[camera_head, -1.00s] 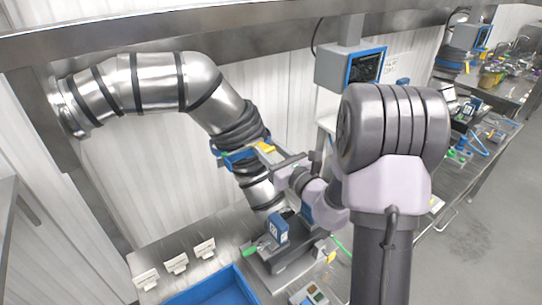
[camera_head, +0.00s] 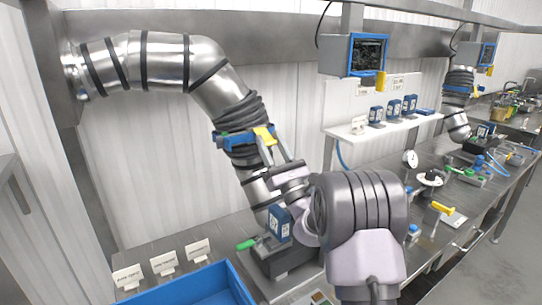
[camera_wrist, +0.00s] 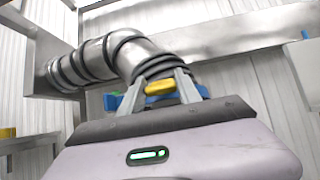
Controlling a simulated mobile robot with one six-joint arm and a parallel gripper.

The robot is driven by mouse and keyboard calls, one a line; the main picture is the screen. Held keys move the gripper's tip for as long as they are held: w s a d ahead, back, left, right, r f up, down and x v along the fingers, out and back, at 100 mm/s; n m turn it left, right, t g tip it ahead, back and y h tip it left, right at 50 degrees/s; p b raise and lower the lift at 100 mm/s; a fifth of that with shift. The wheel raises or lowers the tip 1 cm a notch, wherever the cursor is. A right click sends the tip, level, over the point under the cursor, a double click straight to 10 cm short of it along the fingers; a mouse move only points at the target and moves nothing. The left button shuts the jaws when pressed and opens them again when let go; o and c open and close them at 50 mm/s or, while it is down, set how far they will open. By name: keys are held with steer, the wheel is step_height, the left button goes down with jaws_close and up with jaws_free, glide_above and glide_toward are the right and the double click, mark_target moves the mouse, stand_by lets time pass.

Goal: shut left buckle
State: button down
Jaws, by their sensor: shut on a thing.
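My gripper (camera_head: 271,146) is at that lever. In the wrist view the yellow lever (camera_wrist: 161,88) lies between the two fingers of my gripper (camera_wrist: 160,92), which are shut on it. The blue band (camera_wrist: 112,101) shows behind the fingers. The rest of the buckle is hidden.
Below the duct stands a dark machine with a blue box (camera_head: 279,224) and a green handle. A blue tray (camera_head: 240,290) and several white label cards (camera_head: 163,263) are in front. A shelf (camera_head: 350,130) and a screen stand right.

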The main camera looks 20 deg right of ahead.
steer(key=shift+f, duration=0.2)
stand_by(0.3)
steer(key=c, duration=0.8)
jaws_free()
steer(key=shift+c, duration=0.2)
steer(key=b+v, duration=0.5)
steer(key=v, duration=1.2)
steer(key=shift+f+b, duration=0.3)
steer(key=shift+c, duration=0.2)
